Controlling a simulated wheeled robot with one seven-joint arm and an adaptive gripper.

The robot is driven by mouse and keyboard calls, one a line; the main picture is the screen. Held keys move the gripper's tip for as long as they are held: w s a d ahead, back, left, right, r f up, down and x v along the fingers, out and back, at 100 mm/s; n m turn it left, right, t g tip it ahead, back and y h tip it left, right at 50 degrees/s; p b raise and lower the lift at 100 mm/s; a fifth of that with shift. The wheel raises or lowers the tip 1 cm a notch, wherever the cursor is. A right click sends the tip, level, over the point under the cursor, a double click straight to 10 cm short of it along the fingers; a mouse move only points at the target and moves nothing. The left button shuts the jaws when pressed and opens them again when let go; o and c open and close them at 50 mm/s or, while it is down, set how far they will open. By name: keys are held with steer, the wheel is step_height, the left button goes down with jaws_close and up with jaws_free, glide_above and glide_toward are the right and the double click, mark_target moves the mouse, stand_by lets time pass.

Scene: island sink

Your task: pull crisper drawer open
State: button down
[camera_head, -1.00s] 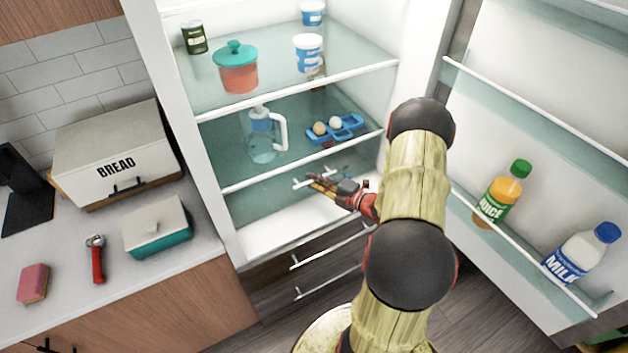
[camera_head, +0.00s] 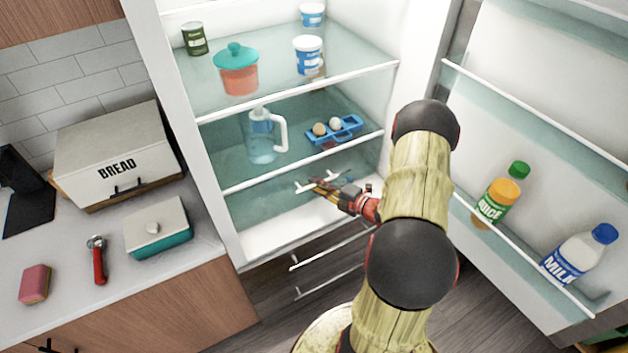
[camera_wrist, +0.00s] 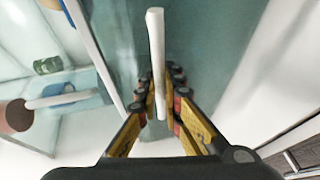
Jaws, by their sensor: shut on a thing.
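The crisper drawer (camera_head: 262,202) is a clear, teal-tinted drawer in the lower part of the open fridge, below the egg shelf. Its white bar handle (camera_head: 305,187) is on its front. My gripper (camera_head: 316,189) is at this handle. In the wrist view, my gripper (camera_wrist: 160,105) has a finger on each side of the white handle (camera_wrist: 156,55) and is shut on it. The drawer's glassy front (camera_wrist: 205,50) shows behind the handle. The back of the drawer is hard to make out.
A blue egg holder (camera_head: 347,133) and a pitcher (camera_head: 262,145) stand on the shelf above. The open fridge door (camera_head: 520,150) on the right holds a juice bottle (camera_head: 500,195) and a milk bottle (camera_head: 580,253). A counter (camera_head: 120,270) is at left.

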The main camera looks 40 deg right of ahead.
steer(key=s+a+p, duration=0.3)
steer(key=s+p, duration=0.1)
steer(key=s, duration=0.9)
steer(key=s+a+p, duration=0.3)
steer(key=s+p, duration=0.1)
steer(key=s, duration=1)
steer(key=shift+a+p, duration=0.2)
steer(key=shift+p, duration=0.1)
steer(key=c, duration=2.2)
jaws_free()
steer(key=v, duration=1.2)
steer(key=shift+w, duration=0.1)
